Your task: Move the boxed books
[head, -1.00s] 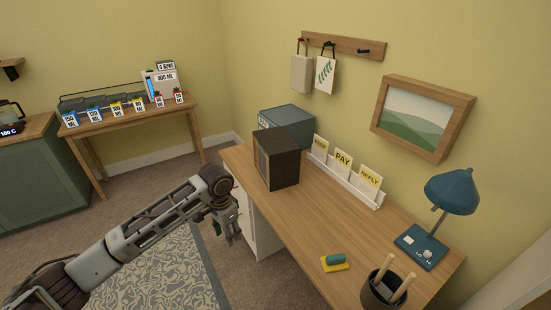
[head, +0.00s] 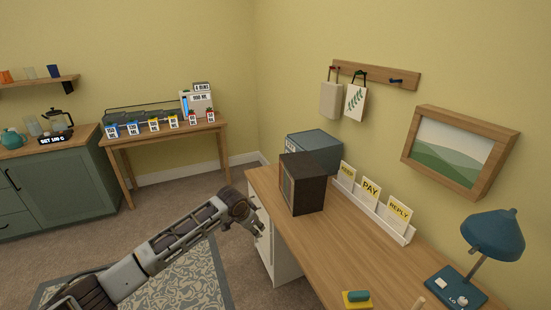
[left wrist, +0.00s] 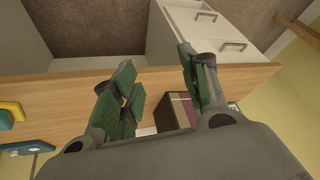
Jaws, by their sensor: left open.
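The boxed books (head: 315,186) are a dark box with coloured spines showing at its open left face. It stands upright on the wooden desk (head: 335,237), near the far end. My left gripper (head: 254,222) is beside the desk's left edge, apart from the box and nearer to me. In the left wrist view my left gripper (left wrist: 155,70) has its green-padded fingers spread with nothing held. There the box (left wrist: 180,110) shows beyond the fingers, partly hidden by the hand. My right gripper is not in view.
A blue-grey box (head: 318,150) stands behind the books. A letter rack (head: 375,212) runs along the wall side. A blue lamp (head: 492,240) and a yellow-green block (head: 357,298) are nearer. White drawers (head: 270,240) stand under the desk. The desk's middle is clear.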

